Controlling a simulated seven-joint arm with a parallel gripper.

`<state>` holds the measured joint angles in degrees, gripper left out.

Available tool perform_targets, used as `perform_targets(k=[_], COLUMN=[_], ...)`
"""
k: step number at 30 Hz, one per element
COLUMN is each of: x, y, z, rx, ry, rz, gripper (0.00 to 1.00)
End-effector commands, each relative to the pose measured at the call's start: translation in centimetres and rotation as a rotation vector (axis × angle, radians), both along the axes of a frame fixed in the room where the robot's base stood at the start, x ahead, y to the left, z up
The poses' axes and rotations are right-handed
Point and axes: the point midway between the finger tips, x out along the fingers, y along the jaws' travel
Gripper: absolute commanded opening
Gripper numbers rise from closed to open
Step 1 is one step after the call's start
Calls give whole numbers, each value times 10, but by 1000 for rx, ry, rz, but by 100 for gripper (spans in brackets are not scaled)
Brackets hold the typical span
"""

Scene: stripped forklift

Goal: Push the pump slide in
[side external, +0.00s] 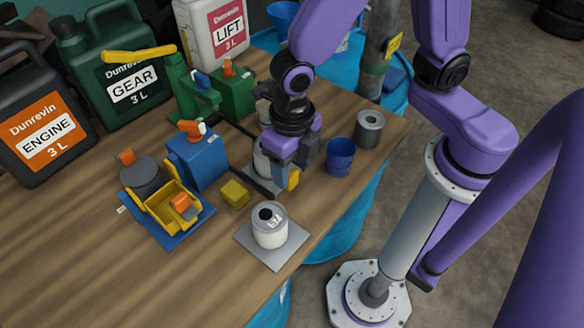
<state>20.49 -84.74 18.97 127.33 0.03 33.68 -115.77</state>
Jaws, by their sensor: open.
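A green hand pump (187,88) with a long yellow lever (140,53) stands at the back of the wooden bench, in front of the GEAR jug. I cannot tell which part is the pump slide. A green block (232,92) with an orange knob and a blue block (197,160) with an orange knob stand near the pump. My gripper (288,178) is open and points down right of the blue block. It partly hides a pale can-like part on a grey plate (256,180). A yellow piece shows at its fingers; contact is unclear.
A yellow tray (160,212) sits on a blue plate (190,228). A small yellow block (236,194), a white can (270,228) on a grey plate, a blue cup (340,155) and a grey cylinder (369,128) stand around. ENGINE (42,120), GEAR (122,60) and LIFT (212,30) jugs line the back.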

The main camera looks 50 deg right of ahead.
Motion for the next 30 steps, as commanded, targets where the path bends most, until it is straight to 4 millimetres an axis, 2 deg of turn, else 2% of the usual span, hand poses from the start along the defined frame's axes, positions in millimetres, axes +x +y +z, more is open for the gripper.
perform_targets(k=[6,16,17,21,22,26,30], x=[-1,0,0,0,0,0,11], y=[0,0,0,0,0,0,1], z=[-15,-17,-17,-17,-17,-17,-17], rx=[-1,0,0,0,0,0,0], ry=[1,0,0,0,0,0,0], rz=[0,0,0,0,0,0,-3], gripper=[57,57,51,5,0,0,0])
